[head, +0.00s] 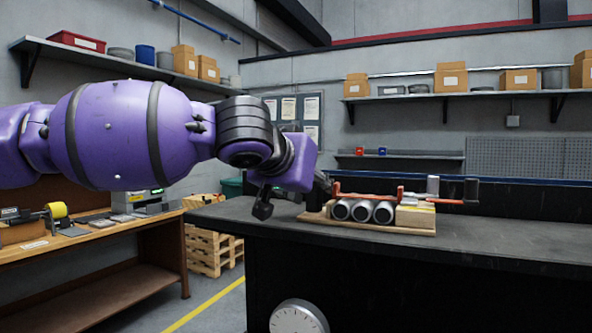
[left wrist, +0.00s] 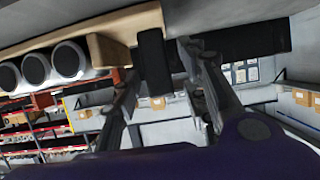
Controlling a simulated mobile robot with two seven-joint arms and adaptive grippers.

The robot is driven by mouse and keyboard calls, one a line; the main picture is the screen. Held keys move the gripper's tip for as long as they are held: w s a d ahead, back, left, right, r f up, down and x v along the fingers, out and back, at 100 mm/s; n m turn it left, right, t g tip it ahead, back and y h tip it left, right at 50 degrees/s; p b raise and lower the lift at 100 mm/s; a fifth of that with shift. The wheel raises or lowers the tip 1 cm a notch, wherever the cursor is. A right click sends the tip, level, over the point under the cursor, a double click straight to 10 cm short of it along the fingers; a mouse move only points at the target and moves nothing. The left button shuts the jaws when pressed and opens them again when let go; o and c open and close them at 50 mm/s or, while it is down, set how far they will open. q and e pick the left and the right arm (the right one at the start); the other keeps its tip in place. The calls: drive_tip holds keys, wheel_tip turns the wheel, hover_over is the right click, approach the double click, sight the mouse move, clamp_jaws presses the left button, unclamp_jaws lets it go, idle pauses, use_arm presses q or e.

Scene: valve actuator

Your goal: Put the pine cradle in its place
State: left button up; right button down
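A pale wooden base (head: 345,224), which looks to be the pine cradle, lies on the dark bench top (head: 480,235) with three grey metal cylinders (head: 362,211) side by side on it. In the left wrist view its wooden edge (left wrist: 122,40) and the cylinders (left wrist: 67,60) show at the upper left. My left gripper (head: 292,198) is at the base's left end, with its fingers spread. In the left wrist view a dark block (left wrist: 154,70) stands between the fingers (left wrist: 160,105); I cannot tell whether anything touches it. My right gripper is in neither view.
An orange-red clamp bar (head: 430,199) runs above the cylinders and sticks out right. A pale block (head: 414,217) sits at the base's right end. A round dial (head: 298,318) is at the bench's front. The bench's right side is clear. A wooden workbench (head: 90,240) stands left.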

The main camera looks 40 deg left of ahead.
use_arm(q)
drive_tip(key=p+v, duration=0.3)
drive_tip(key=v, duration=0.7)
drive_tip(key=shift+s, duration=0.3)
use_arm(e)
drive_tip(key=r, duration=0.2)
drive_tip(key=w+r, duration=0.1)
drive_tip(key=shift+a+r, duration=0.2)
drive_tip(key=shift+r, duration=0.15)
use_arm(q)
drive_tip(key=shift+r, duration=0.1)
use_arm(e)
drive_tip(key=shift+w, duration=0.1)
